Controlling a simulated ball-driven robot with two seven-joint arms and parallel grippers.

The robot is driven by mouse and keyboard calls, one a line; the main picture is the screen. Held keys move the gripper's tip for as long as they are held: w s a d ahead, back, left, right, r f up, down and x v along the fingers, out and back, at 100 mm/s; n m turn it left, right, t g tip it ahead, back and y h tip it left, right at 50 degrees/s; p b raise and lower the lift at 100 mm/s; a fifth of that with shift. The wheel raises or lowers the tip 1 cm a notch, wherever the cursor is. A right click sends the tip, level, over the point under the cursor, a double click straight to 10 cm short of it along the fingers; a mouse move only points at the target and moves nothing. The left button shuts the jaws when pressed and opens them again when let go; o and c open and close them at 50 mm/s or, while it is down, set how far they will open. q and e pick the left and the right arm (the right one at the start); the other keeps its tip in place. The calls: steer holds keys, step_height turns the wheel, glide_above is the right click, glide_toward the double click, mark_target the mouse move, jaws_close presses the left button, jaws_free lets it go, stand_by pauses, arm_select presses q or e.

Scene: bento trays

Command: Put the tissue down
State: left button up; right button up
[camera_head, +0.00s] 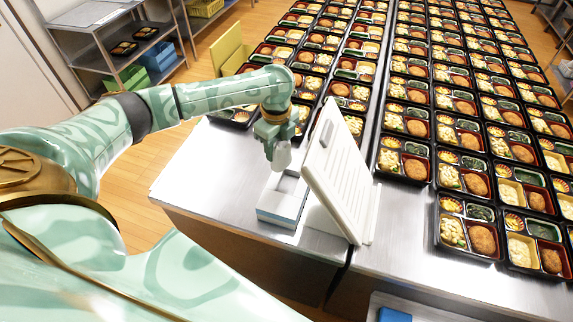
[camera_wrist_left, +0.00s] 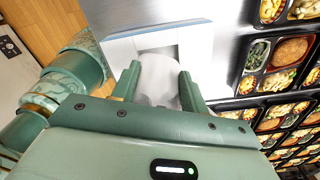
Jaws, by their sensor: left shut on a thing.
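My left gripper (camera_head: 277,134) is shut on a white, crumpled tissue (camera_head: 281,157). In the left wrist view the tissue (camera_wrist_left: 160,82) sits between the two green fingers (camera_wrist_left: 160,88). A white and blue box (camera_head: 282,201) lies on the steel table just below the gripper. The box also shows in the left wrist view (camera_wrist_left: 192,42), beyond the fingertips. I cannot tell whether the tissue touches the box. My right gripper is not in view.
A white slatted panel (camera_head: 337,180) leans upright just right of the box. Many filled bento trays (camera_head: 404,160) cover the tables behind and to the right. Bare steel table (camera_head: 207,160) shows left of the box, near the front edge.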

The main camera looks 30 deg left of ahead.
mark_target(285, 160)
arm_select(q)
steer(key=shift+w+d+f, duration=0.1)
steer(key=shift+d+f, duration=0.75)
steer(key=shift+f, duration=0.3)
steer(key=f, duration=0.1)
steer(key=f+b, duration=0.1)
steer(key=f, duration=0.1)
steer(key=shift+d+f+b, duration=0.3)
steer(key=shift+f, duration=0.05)
steer(key=shift+f, duration=0.15)
steer(key=shift+f, duration=0.15)
steer(key=o, duration=1)
steer(key=shift+f, duration=0.1)
